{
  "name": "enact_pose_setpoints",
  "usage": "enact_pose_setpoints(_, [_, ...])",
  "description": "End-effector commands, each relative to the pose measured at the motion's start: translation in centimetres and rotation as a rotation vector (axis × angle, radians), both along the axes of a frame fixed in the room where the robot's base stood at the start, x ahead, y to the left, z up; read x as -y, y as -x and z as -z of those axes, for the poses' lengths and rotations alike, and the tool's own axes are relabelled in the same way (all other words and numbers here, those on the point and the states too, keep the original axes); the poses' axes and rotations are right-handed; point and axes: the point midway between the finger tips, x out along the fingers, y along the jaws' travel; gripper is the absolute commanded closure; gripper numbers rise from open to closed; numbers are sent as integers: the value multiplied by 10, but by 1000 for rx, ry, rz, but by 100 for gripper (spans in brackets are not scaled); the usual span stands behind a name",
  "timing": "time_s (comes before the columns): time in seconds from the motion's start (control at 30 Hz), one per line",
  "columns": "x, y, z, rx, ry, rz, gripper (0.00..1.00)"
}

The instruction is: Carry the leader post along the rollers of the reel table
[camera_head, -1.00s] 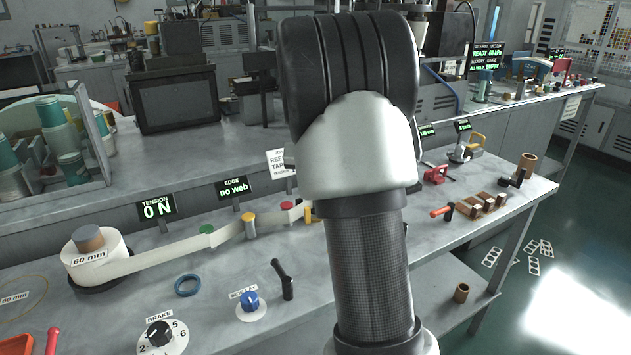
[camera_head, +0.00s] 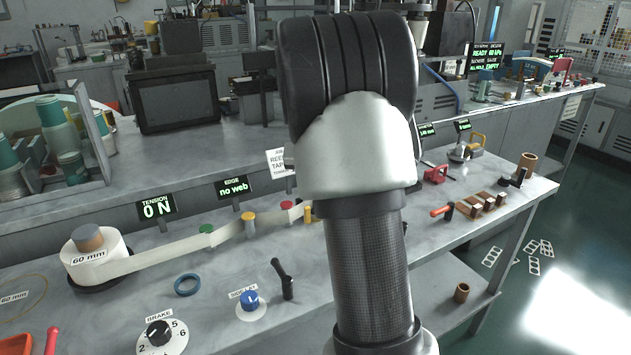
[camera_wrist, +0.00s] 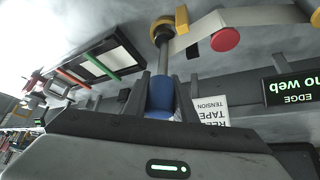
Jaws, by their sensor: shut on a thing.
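In the wrist view my gripper (camera_wrist: 162,80) is shut on the blue part of the leader post (camera_wrist: 160,96); a grey rod runs up from it towards a yellow disc. In the head view my arm hides the gripper and post. A pale tape (camera_head: 165,254) runs from the white reel (camera_head: 97,262) past a green roller (camera_head: 206,230) and a yellow roller (camera_head: 249,226) to a red roller (camera_head: 287,206). Another yellow piece (camera_head: 308,213) shows partly beside my arm. The red roller (camera_wrist: 225,39) and tape (camera_wrist: 205,28) are close to the post in the wrist view.
The EDGE display (camera_head: 233,187) reads "no web"; the TENSION display (camera_head: 156,207) reads 0 N. A blue ring (camera_head: 188,285), blue knob (camera_head: 250,300), black lever (camera_head: 283,280) and brake dial (camera_head: 160,334) stand in front of the tape. A wooden block rack (camera_head: 482,204) is at right.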

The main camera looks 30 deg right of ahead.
Motion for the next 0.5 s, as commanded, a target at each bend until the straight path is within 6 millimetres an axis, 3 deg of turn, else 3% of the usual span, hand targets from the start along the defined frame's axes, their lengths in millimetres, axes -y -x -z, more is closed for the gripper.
enact_pose_setpoints(0.5, [0, -1, 7, 2, 0, -1, 100])
